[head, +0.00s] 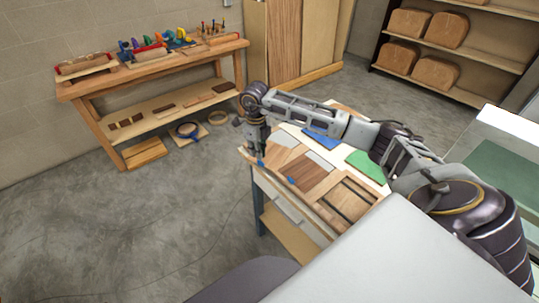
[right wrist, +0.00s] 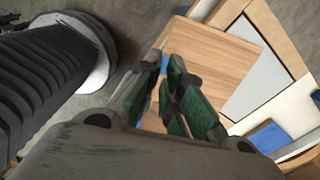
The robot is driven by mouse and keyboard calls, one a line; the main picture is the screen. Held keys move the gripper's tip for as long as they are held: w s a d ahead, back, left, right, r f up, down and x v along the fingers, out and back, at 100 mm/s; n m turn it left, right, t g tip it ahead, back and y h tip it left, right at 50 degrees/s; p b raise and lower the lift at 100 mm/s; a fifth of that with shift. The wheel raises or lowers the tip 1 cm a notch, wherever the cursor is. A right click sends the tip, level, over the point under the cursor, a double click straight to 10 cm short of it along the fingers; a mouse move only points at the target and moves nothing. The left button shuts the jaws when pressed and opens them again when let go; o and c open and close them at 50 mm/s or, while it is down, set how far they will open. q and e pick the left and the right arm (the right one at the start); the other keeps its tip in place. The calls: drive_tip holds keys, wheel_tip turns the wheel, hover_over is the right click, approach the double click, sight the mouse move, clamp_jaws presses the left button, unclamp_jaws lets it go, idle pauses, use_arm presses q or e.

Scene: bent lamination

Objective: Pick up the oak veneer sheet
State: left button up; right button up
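The oak veneer sheet, a light tan wood-grain panel (head: 279,158), lies near the left end of the worktable in the head view. In the right wrist view the tan sheet (right wrist: 215,55) shows beyond and between my fingers. My right gripper (head: 255,156) points down at the table's left edge, by the sheet. In the right wrist view its green-padded fingers (right wrist: 170,75) stand close together, with a narrow gap at the tips. I cannot tell whether they touch or grip the sheet. My left gripper is not in view.
The worktable (head: 328,232) also bears a dark brown sheet (head: 307,172), a green sheet (head: 366,165), blue pieces and a wooden frame (head: 374,190). A workbench (head: 160,72) with tools stands at the back left. Open floor lies left of the table.

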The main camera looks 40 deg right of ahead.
drive_tip(key=shift+f+p, duration=0.4)
drive_tip(key=shift+f, duration=1.9)
clamp_jaws()
drive_tip(key=shift+r, duration=0.15)
wheel_tip(320, 180, up, 10)
drive_tip(key=b, duration=0.1)
drive_tip(key=shift+d, duration=0.1)
